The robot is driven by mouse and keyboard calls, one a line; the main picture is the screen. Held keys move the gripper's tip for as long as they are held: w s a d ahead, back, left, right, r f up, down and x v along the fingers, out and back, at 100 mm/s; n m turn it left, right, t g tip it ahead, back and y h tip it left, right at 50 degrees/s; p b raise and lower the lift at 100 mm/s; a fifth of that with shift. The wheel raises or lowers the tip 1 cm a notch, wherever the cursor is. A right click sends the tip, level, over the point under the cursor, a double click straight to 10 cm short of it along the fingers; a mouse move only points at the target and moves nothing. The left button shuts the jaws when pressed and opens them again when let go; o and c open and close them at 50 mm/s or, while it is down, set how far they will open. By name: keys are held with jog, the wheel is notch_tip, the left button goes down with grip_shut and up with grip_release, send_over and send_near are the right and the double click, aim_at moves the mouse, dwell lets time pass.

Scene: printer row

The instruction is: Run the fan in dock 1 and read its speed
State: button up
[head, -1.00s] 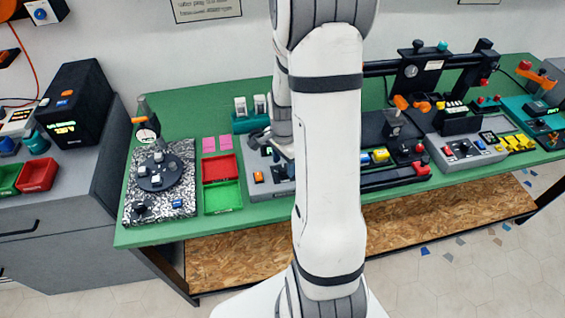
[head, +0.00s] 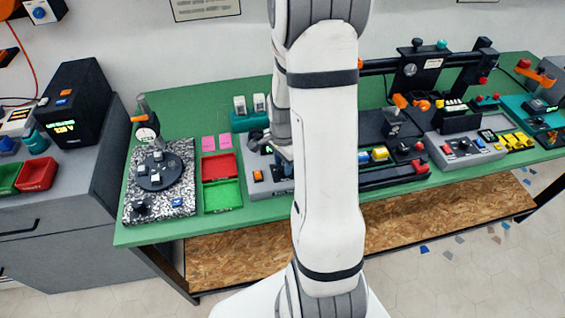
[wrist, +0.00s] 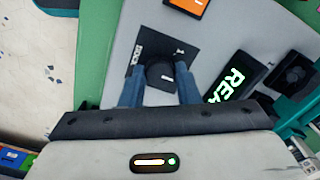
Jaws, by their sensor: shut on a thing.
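In the wrist view, my gripper (wrist: 158,90) has its two blue fingers on either side of a black knob (wrist: 160,72) and is shut on it. The knob sits on a black plate marked "DOCK" on a light grey console (wrist: 215,60). A green-lit display (wrist: 232,80) to the right starts with "REA"; the rest is cut off. A dark square part that looks like a fan (wrist: 293,76) is at the right edge. An orange button (wrist: 190,4) is at the top. In the head view, my arm hides much of this console (head: 270,188).
A red tray (head: 219,166) and a green tray (head: 222,197) lie left of the console. A speckled plate with a black disc (head: 158,172) is further left. A teal holder with white pieces (head: 249,122) stands behind. Another grey console (head: 470,148) is to the right.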

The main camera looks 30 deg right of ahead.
jog(key=shift+n+b, duration=0.3)
jog(key=shift+n, duration=0.1)
jog(key=n+b, duration=0.2)
jog(key=n, duration=0.2)
jog(key=shift+f+n, duration=0.1)
jog(key=shift+n, duration=0.2)
jog(key=n+b, duration=0.2)
jog(key=n, duration=0.4)
jog(key=shift+w+b, duration=0.1)
jog(key=shift+b, duration=0.25)
jog(key=shift+n, duration=0.4)
jog(key=o, duration=1)
notch_tip(320, 180, up, 8)
